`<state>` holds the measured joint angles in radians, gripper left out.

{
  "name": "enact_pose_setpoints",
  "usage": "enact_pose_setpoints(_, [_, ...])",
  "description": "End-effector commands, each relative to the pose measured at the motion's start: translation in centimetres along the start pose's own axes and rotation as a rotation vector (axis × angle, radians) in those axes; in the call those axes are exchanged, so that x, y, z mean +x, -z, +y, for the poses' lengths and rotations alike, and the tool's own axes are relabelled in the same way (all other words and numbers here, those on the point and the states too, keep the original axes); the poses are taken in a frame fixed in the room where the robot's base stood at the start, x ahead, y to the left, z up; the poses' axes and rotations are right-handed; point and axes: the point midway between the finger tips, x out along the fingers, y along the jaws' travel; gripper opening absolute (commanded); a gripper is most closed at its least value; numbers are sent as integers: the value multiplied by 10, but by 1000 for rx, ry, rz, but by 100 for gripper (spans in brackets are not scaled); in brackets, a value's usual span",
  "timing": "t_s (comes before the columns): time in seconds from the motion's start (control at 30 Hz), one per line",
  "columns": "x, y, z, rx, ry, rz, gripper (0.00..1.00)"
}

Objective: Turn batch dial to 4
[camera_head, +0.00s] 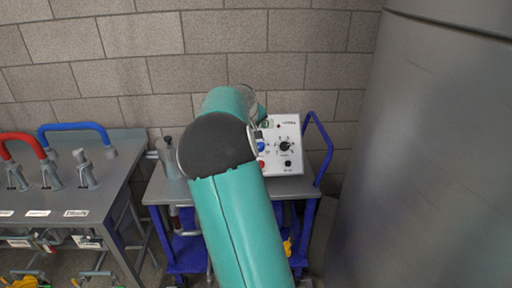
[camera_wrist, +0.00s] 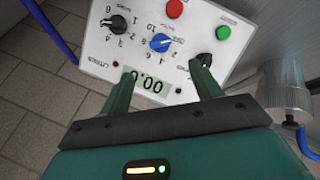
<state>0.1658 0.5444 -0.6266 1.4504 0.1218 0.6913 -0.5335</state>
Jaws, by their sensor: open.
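A white control box (camera_head: 294,183) stands on a cart behind my arm, and its panel (camera_wrist: 103,60) fills the upper wrist view, upside down. The panel carries a black dial (camera_wrist: 117,24) with numerals around it, a blue dial (camera_wrist: 160,42) with its own scale, and a black knob (camera_wrist: 205,60). I cannot tell from the small lettering which is the batch dial. The black dial also shows in the head view (camera_head: 285,147). My gripper (camera_wrist: 163,70) is open and empty, its fingers over the display side of the panel.
The panel has a red button (camera_wrist: 175,8), a green button (camera_wrist: 222,32) and a display (camera_wrist: 147,85) reading 00.0. A metal pot (camera_head: 170,158) stands left on the cart. A workbench (camera_head: 110,178) is further left, and a large steel tank (camera_head: 425,160) on the right.

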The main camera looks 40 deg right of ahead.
Motion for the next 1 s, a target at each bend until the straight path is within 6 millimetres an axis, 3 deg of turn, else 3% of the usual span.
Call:
enact_pose_setpoints(0.6, [112, -2, 1, 2, 0, -3, 64])
enact_pose_setpoints(0.8, [130, -1, -1, 0, 1, 0, 64])
enact_pose_setpoints(1.0, [132, -1, -1, 0, 1, 0, 64])
